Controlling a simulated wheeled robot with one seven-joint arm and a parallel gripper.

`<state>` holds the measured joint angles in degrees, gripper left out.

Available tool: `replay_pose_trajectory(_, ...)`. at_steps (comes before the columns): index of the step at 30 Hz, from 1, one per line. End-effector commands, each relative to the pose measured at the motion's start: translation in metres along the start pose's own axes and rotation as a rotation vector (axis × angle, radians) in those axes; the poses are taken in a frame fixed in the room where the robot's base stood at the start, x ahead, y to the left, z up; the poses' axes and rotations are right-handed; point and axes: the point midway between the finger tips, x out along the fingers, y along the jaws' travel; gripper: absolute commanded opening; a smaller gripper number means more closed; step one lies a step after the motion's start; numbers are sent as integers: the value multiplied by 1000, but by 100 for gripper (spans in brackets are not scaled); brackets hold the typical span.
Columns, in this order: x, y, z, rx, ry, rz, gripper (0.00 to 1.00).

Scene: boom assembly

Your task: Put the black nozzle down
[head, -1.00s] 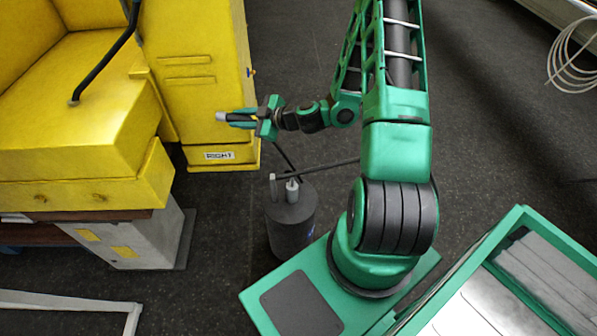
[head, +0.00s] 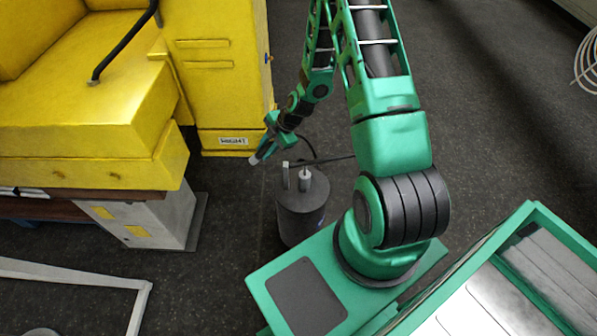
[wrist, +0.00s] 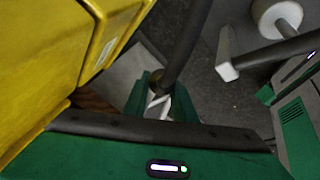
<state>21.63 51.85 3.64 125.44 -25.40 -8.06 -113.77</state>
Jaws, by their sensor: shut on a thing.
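My gripper (head: 264,150) is shut on the black nozzle and points down and left, in front of the yellow cabinet. A small pale tip shows at the end of the jaws in the head view, where the nozzle is mostly hidden. In the wrist view my gripper (wrist: 158,100) has its green fingers at lower middle, and the dark tube of the black nozzle (wrist: 189,40) runs up from between them. Its far end is out of frame.
A dark cylindrical canister (head: 303,212) with short posts stands on the floor just right of and below the gripper. The yellow cabinet (head: 215,75) is at the upper left. A grey block (head: 150,222) stands at lower left. Dark floor (head: 235,215) lies open between block and canister.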

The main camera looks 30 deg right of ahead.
Motion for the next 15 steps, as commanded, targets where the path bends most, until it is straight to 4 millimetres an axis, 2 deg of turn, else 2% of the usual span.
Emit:
replay_pose_trajectory(3,14,-12,21,-125,-135,-105,0)
replay_pose_trajectory(8,20,-24,66,-290,-331,-220,0)
replay_pose_trajectory(12,11,-24,116,-452,-503,-297,0)
replay_pose_trajectory(15,-3,-16,145,-537,-590,-323,0)
